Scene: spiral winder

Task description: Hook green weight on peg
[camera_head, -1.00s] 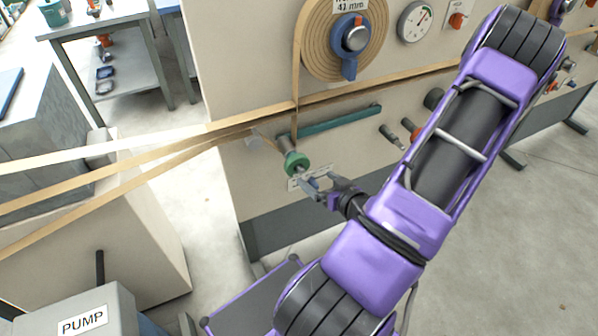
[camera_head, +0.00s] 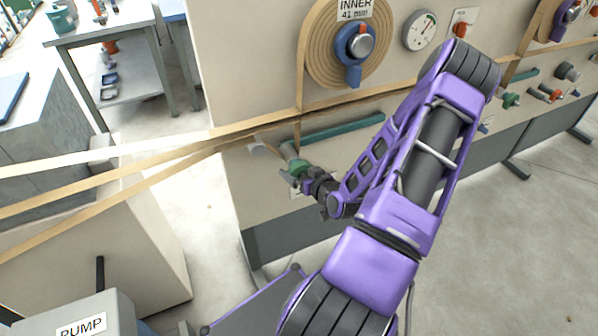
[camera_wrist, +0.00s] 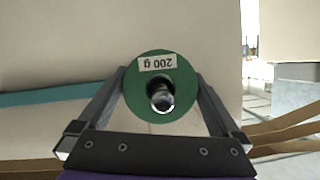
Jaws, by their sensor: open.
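The green weight (camera_head: 298,168) is at the front face of the left machine panel, below the left end of a teal bar. In the wrist view it is a round green disc (camera_wrist: 138,86) with an upside-down "200 g" label. A dark shaft with a shiny end shows at its centre; I cannot tell whether it is a peg or the weight's own knob. My gripper (camera_head: 305,178) is at the weight. Its open fingers stand on the left and right of the disc in the wrist view (camera_wrist: 160,76); contact is unclear. The weight's back is hidden.
A pale round stub (camera_head: 257,146) sticks out left of the weight. The teal bar (camera_head: 343,127) and tan bands (camera_head: 175,140) run close above. My arm covers part of the panel to the right. Another green weight (camera_head: 510,100) and several pegs show farther right.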

